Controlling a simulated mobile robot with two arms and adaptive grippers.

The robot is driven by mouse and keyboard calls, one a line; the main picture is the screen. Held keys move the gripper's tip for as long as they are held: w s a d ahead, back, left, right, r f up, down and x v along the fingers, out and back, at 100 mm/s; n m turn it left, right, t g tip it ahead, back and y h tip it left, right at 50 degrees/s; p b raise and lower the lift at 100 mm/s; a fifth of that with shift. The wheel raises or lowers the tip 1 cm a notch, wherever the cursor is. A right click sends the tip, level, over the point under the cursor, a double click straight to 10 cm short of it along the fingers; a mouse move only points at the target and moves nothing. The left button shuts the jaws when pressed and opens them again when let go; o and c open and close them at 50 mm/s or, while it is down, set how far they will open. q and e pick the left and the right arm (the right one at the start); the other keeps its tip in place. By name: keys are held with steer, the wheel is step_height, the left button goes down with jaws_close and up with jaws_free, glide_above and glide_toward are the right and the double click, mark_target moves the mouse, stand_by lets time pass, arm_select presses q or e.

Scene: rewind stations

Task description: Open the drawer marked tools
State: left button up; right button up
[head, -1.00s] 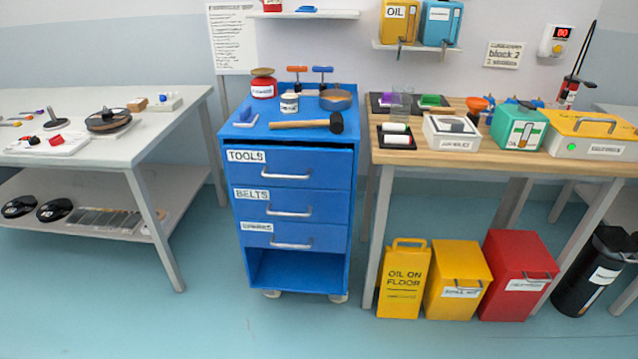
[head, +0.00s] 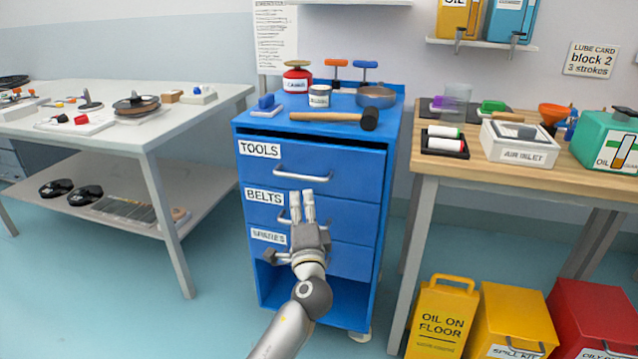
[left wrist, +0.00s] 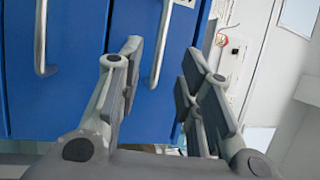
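The drawer marked TOOLS (head: 345,164) is the top drawer of the blue cabinet (head: 392,190) and looks closed. Its silver bar handle (head: 303,177) runs across its front. My left gripper (head: 302,192) is in front of the cabinet with its fingers pointing up, below the TOOLS handle in the head view, over the BELTS drawer (head: 352,212). My right gripper is not in view.
A mallet (head: 330,117), a red can (head: 297,80) and a pan (head: 376,96) stand on the cabinet top. A white table (head: 180,100) is at left, a wooden bench (head: 430,165) close at right. Yellow and red bins (head: 512,320) stand below the bench. Floor between table and cabinet is clear.

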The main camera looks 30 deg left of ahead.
mark_target(299, 177)
arm_select(q)
steer(key=x, duration=1)
steer(key=shift+w+a+r+b, duration=0.1)
steer(key=shift+w+a+b, duration=0.05)
steer(key=shift+a+b, duration=0.2)
steer(key=shift+d, duration=0.1)
steer(key=shift+c, duration=0.2)
jaws_close()
